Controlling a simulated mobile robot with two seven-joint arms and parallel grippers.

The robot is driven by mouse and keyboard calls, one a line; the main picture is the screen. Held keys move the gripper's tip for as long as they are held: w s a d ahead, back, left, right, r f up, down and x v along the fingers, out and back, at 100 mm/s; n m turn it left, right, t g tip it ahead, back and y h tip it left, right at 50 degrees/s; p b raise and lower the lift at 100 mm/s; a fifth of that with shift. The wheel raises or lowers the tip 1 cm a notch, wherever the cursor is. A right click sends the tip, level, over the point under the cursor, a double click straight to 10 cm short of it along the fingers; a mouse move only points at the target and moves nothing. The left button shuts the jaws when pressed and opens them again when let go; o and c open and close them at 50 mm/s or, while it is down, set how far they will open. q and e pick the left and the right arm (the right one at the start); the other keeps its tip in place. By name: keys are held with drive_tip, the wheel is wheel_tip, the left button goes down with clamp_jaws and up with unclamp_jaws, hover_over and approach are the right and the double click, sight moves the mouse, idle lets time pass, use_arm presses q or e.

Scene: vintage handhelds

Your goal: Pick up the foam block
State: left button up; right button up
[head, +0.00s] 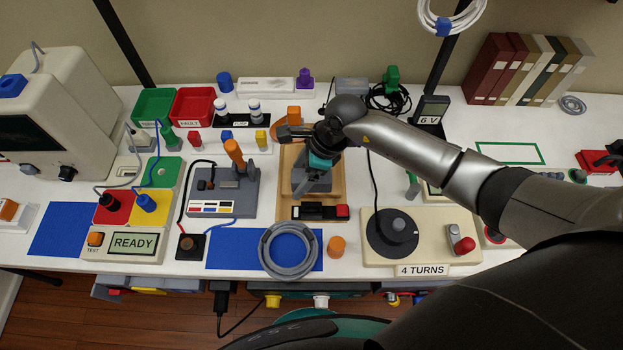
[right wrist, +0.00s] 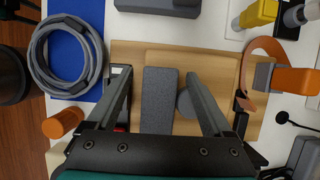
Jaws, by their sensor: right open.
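A grey speckled block that looks like the foam block (right wrist: 158,100) lies on a wooden board (right wrist: 225,70) in the right wrist view. In the head view the board (head: 284,180) stands near the middle of the table, and the grey block (head: 308,185) is partly hidden by my gripper. My right gripper (right wrist: 157,80) is open over the board. Its two fingers show on either side of the block, with a gap on both sides. A rounded grey piece (right wrist: 184,102) sits between the block and one finger. My left gripper is not in view.
A black part with a red end (head: 320,212) lies at the board's front. A grey cable coil (head: 289,250) and an orange cylinder (head: 336,246) are in front. A grey device with an orange handle (head: 222,190) stands left, a dial panel (head: 420,235) right.

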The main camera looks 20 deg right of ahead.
drive_tip(key=shift+c, duration=0.2)
clamp_jaws()
idle(0.6)
